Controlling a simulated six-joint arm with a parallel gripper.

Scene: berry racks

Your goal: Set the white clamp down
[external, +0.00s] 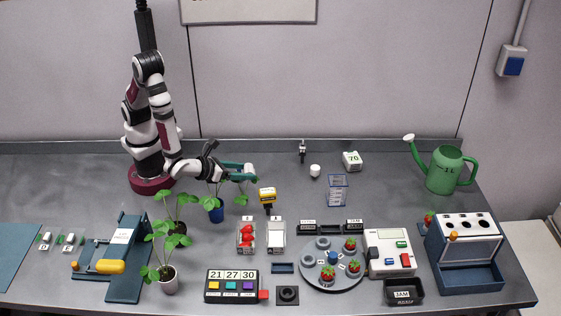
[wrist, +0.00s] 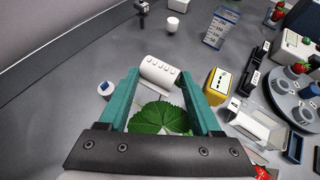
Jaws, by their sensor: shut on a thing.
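My gripper (external: 245,172) is held above the left-middle of the table, over a leafy plant. In the wrist view its two teal fingers (wrist: 159,76) are shut on the white clamp (wrist: 158,72). The clamp is a short white rounded piece with a row of small dark marks, and it lies across between the fingertips. In the external view the clamp is small and mostly merged with the fingertips. A green leaf (wrist: 158,118) shows between the fingers, below the clamp.
A plant in a blue pot (external: 215,213) stands under my gripper. A yellow device (external: 267,195) and two clear punnets (external: 246,235) are to its right and front. A small white cup (external: 315,171) stands further right. Bare grey table lies between the cup and my gripper.

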